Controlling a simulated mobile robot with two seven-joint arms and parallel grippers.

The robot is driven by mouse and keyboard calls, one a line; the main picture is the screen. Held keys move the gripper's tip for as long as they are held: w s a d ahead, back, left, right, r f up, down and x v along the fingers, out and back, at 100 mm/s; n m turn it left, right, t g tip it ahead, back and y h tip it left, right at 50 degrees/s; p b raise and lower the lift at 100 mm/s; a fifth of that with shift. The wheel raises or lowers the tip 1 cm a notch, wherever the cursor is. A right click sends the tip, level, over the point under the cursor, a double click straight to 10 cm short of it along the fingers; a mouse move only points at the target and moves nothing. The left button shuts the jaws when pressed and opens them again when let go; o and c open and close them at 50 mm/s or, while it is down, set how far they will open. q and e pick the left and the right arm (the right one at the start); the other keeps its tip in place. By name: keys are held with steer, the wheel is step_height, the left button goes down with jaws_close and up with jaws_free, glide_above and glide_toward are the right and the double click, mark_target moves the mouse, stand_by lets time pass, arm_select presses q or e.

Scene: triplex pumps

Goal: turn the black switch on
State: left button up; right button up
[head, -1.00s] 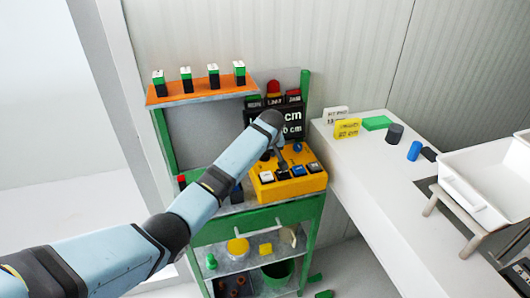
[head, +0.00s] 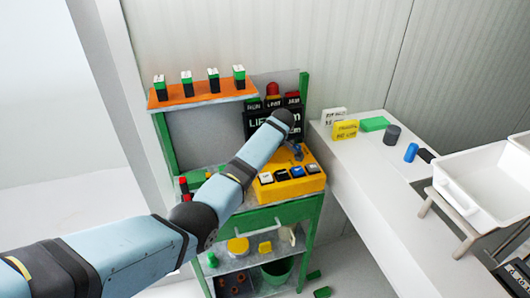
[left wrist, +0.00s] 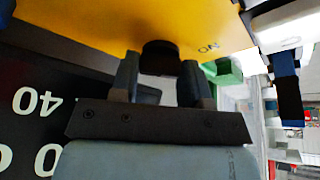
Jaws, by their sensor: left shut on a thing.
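The yellow control box (head: 290,184) sits on the green-framed bench, with a row of white, black and blue switches along its front. My left gripper (head: 297,151) reaches over its back part from the left. In the left wrist view, the black switch (left wrist: 160,55) stands out from the yellow face, between the two fingers of my left gripper (left wrist: 161,78), which is shut on it. An "ON" label (left wrist: 209,48) is on the yellow face to the right of the switch. In the head view the gripper and arm hide this switch. My right gripper is not in view.
A black display (head: 258,121) stands behind the box, partly hidden by my arm. An orange shelf (head: 215,95) holds several green-and-black blocks. A white table (head: 370,190) at the right carries yellow and white signs, small parts and a white tray (head: 480,180).

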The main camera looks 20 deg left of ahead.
arm_select(q)
steer(key=n+g+b, duration=0.1)
steer(key=n, duration=0.2)
steer(key=shift+w+f, duration=0.1)
steer(key=shift+f, duration=0.05)
steer(key=shift+n+g+b, duration=0.5)
steer(key=shift+n+b, duration=0.25)
steer(key=shift+n, duration=0.35)
steer(key=o, duration=0.9)
steer(key=shift+r, duration=0.2)
